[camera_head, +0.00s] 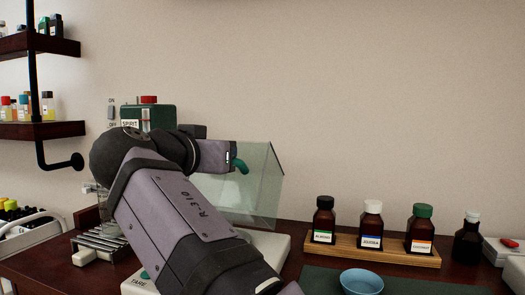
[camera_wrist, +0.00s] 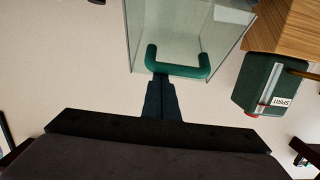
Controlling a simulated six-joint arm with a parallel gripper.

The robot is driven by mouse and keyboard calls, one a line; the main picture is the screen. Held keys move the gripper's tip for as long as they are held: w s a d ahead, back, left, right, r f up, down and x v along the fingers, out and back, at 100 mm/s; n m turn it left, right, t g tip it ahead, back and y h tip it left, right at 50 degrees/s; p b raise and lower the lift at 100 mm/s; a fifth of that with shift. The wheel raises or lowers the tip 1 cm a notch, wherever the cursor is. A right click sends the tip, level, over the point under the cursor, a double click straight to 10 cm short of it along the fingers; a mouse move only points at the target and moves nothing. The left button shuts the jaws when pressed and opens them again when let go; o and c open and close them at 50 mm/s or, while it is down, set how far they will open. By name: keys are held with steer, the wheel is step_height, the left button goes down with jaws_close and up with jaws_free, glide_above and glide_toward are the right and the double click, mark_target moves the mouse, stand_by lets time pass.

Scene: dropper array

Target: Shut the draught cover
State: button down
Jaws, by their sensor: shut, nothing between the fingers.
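The draught cover (camera_head: 262,182) is a clear glass-like box above the pale balance (camera_head: 272,246) in the head view; my arm hides its left part. Its green handle (camera_head: 241,167) shows just beyond the end of my arm. In the wrist view the cover (camera_wrist: 185,28) is ahead, with the U-shaped green handle (camera_wrist: 196,71) at its near edge. My gripper (camera_wrist: 158,80) is shut and empty, its dark fingertips at the left part of the handle's bar. I cannot tell whether they touch it. How far the cover stands open is unclear.
A green spirit container (camera_head: 161,117) stands behind my arm at the left. A wooden rack (camera_head: 368,249) with several brown bottles is to the right. A blue dish (camera_head: 361,282) lies on a dark mat (camera_head: 425,288) at the front. Wall shelves (camera_head: 40,130) are at far left.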

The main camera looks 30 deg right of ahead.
steer(key=s+a+f+t+h+b, duration=0.1)
steer(key=f+b, duration=0.3)
steer(key=b, duration=0.5)
steer(key=s+a+f+t+h+b, duration=0.2)
steer(key=s+a+f+b, duration=0.1)
steer(key=b, duration=0.7)
steer(key=s+a+f+t+h+b, duration=0.1)
steer(key=s+a+f+b, duration=0.2)
steer(key=f+b, duration=0.3)
steer(key=shift+a+f+b, duration=0.2)
steer(key=shift+f+b, duration=0.15)
steer(key=shift+b, duration=1.55)
steer(key=shift+r+p, duration=0.25)
steer(key=shift+p, duration=0.05)
steer(key=shift+s+r, duration=0.1)
steer(key=shift+r+p, duration=0.6)
steer(key=r+v, duration=0.1)
steer(key=v, duration=0.8)
steer(key=shift+s+a, duration=0.35)
steer(key=shift+p, duration=0.35)
